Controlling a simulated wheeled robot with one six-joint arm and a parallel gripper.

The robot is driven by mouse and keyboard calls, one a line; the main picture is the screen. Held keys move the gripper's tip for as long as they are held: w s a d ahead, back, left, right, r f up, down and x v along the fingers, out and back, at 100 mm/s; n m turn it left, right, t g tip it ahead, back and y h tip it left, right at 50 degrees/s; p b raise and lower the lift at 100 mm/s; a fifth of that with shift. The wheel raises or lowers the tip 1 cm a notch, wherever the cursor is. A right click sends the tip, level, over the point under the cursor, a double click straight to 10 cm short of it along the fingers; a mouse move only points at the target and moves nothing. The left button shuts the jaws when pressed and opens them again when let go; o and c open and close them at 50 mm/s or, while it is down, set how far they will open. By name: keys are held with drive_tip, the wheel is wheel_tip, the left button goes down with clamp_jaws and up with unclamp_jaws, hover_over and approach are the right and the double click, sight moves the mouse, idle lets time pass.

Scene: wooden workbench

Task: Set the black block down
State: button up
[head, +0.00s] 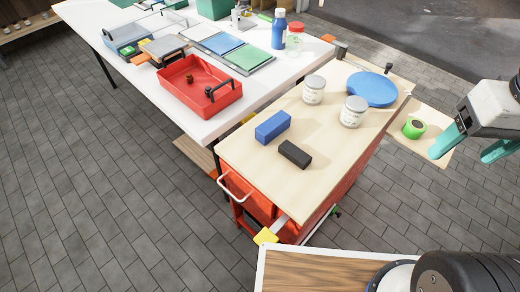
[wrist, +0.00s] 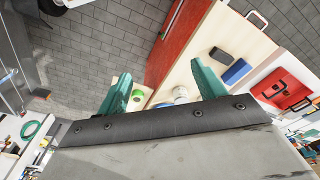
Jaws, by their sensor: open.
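The black block (head: 295,154) lies flat on the light wooden top of the red cart (head: 240,160), near its front edge. It also shows in the wrist view (wrist: 220,55), beside the blue block (wrist: 236,71). My gripper (head: 470,150) is at the right of the head view, well apart from the black block and beyond the cart's right edge. Its teal fingers are spread, with nothing held between them. In the wrist view the open fingers (wrist: 160,88) frame part of the floor and the cart top.
The blue block (head: 273,127) lies just behind the black one. Two white jars (head: 314,89) and a blue disc (head: 372,89) stand farther back on the cart. A white table with a red tray (head: 200,88) adjoins at the left. A green roll (head: 414,128) lies right of the cart.

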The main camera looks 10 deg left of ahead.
drive_tip(key=o, duration=0.6)
drive_tip(key=w+n, duration=0.1)
drive_tip(key=w+a+n, duration=0.1)
drive_tip(key=w+a+f+n, duration=0.1)
drive_tip(key=w, duration=0.1)
drive_tip(key=shift+c, duration=0.2)
drive_tip(key=n+g, duration=0.1)
drive_tip(key=n, duration=2.4)
hover_over(295, 152)
drive_tip(key=f, duration=2)
drive_tip(key=shift+w+d+f, duration=0.2)
drive_tip(key=shift+w, duration=0.15)
drive_tip(key=shift+s+a+f, duration=0.1)
drive_tip(key=shift+s+f, duration=0.05)
drive_tip(key=shift+f, duration=1.95)
drive_tip(key=shift+s+a+f, duration=0.1)
drive_tip(key=shift+f, duration=1.95)
